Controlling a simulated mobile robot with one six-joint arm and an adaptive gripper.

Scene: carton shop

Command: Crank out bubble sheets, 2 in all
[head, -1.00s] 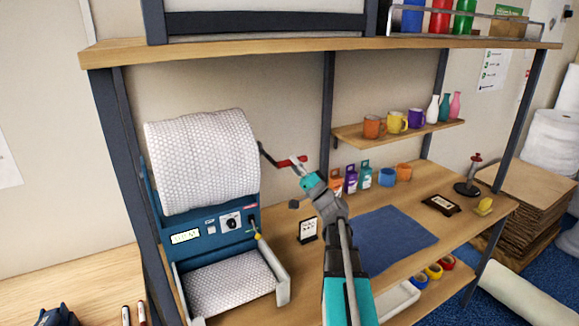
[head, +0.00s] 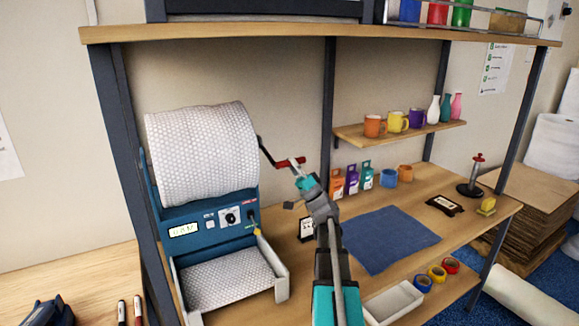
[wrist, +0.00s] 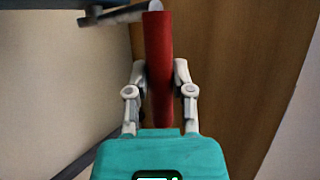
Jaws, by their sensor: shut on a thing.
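The bubble sheet dispenser (head: 207,240) is a blue machine on the left of the bench, with a large roll of bubble wrap (head: 203,158) on top. A bubble sheet (head: 228,283) lies in its front tray. A dark crank arm (head: 266,151) with a red handle (head: 291,162) sticks out to the right of the roll. My gripper (head: 298,172) is at the red handle. In the wrist view, the fingers of my gripper (wrist: 160,88) are shut on the red handle (wrist: 160,50), one on each side. The small display is too small to read.
A blue mat (head: 390,240) lies clear on the bench. Mugs and bottles stand on a small shelf (head: 400,132), and small boxes (head: 352,180) stand below it.

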